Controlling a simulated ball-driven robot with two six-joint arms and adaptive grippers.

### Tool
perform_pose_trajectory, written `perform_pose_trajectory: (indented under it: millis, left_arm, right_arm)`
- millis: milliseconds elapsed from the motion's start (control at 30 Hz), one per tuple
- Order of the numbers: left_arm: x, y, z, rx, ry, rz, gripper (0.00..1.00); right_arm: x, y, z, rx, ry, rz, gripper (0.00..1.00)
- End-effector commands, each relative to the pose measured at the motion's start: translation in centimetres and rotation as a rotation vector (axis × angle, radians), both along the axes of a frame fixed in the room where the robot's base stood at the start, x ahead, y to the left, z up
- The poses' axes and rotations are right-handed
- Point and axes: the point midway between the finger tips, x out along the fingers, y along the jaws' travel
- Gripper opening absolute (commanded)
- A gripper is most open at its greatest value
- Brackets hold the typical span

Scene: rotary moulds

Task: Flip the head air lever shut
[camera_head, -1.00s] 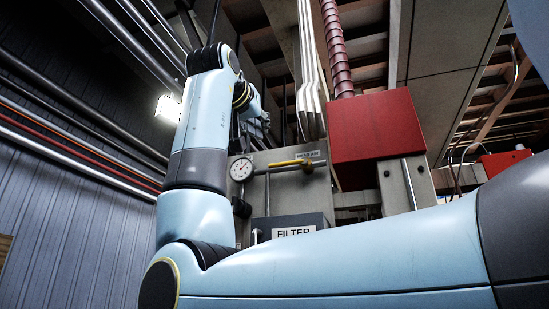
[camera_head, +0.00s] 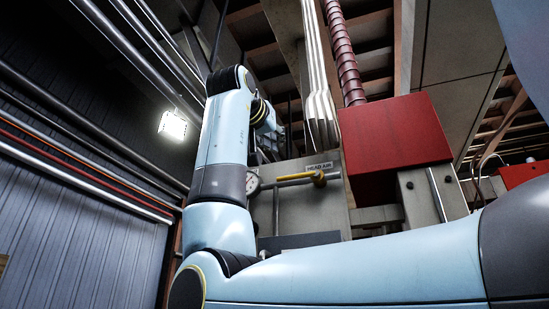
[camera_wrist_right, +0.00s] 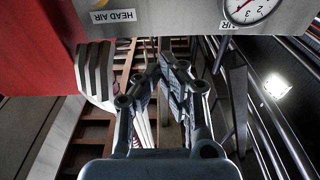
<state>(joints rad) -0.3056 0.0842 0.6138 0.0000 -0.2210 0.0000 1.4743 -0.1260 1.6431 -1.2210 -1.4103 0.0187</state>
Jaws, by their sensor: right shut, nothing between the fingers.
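The yellow head air lever (camera_head: 297,177) lies sideways along a grey pipe, under the HEAD AIR label (camera_head: 319,167) on a grey panel. My left gripper is not in view.
A round gauge (camera_head: 252,184) sits left of the lever, partly covered by my right arm. A red box (camera_head: 395,140) with a ribbed red hose (camera_head: 342,55) stands to the right. A dark grey box (camera_head: 299,240) is below. Pale flat tubes (camera_head: 318,90) hang above the panel.

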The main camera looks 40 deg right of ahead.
Motion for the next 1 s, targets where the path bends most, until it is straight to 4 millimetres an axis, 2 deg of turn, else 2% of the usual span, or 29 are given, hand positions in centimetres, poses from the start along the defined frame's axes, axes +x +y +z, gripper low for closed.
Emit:
perform_pose_trajectory:
  millis: [33, 133, 333, 433, 600, 1000]
  left_arm:
    - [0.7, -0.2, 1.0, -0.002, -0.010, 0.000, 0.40]
    - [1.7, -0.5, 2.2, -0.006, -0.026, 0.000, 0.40]
    - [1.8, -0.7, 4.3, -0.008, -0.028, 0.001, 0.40]
    - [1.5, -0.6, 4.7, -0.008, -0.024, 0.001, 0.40]
    - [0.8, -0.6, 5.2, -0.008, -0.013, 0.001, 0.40]
    - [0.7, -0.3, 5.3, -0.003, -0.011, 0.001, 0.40]
  right_arm:
    - [0.5, -1.0, 0.6, -0.002, 0.003, -0.005, 0.00]
    - [1.4, -3.0, 1.0, -0.001, 0.003, -0.007, 0.00]
    - [3.3, -6.7, 1.5, -0.002, 0.003, -0.005, 0.00]
    - [3.3, -6.1, -0.5, 0.000, 0.002, 0.002, 0.00]
    - [3.1, -5.8, -2.3, 0.000, 0.000, 0.001, 0.00]
    - [3.0, -5.7, -2.9, 0.000, 0.000, 0.000, 0.00]
